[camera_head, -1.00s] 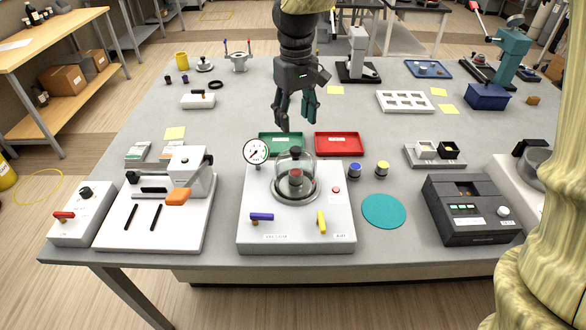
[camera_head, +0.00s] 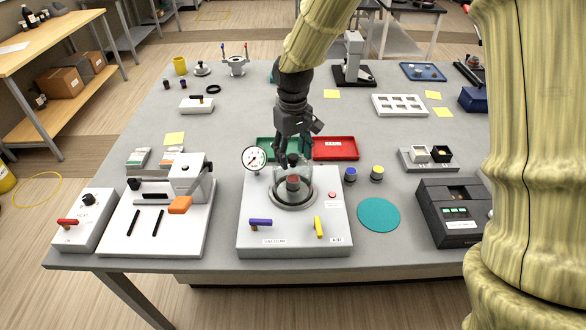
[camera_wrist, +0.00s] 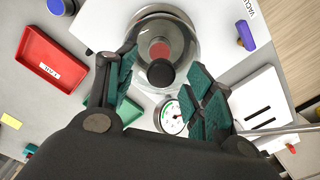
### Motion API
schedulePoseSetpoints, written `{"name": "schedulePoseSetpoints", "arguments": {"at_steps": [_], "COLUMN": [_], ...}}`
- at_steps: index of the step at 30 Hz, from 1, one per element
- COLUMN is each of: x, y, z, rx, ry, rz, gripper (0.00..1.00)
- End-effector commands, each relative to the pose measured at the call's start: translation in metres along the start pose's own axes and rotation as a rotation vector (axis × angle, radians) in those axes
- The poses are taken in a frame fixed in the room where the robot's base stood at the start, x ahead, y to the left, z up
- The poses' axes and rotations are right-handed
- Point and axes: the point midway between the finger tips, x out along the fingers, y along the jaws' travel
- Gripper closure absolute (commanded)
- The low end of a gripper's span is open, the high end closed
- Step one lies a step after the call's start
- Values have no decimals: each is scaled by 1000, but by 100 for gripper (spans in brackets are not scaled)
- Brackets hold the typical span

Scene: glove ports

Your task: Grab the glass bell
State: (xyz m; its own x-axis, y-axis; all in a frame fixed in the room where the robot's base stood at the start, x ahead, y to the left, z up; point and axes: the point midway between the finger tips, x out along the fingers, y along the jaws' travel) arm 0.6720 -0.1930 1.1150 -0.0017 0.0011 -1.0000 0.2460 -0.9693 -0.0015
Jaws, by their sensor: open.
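The clear glass bell (camera_head: 293,182) stands upright on the white vacuum unit (camera_head: 250,212), on a round metal plate. It has a black knob on top, and a red-brown piece shows inside it. In the wrist view the glass bell (camera_wrist: 180,36) shows with its dark knob facing the camera. My gripper (camera_head: 291,158) is just above the bell, pointing down. In the wrist view my gripper (camera_wrist: 168,88) is open, with its green-padded fingers apart on either side of the knob. Whether any finger touches the knob cannot be told.
A pressure gauge (camera_head: 254,158) stands close to the bell's left. Green (camera_head: 268,148) and red (camera_head: 336,148) trays lie behind. Purple (camera_head: 261,222) and yellow (camera_head: 318,227) levers are on the unit's front. A teal disc (camera_head: 379,214) lies to the right.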

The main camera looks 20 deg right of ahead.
Motion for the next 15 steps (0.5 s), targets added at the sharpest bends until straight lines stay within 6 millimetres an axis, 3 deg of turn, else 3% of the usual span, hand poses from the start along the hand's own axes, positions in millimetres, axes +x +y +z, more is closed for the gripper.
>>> {"name": "schedulePoseSetpoints", "arguments": {"at_steps": [6, 15], "x": [16, 18], "y": [0, 0], "z": [0, 0], "rx": [-1, -1], "ry": [0, 1], "rz": [1, 1], "gripper": [47, 49]}}
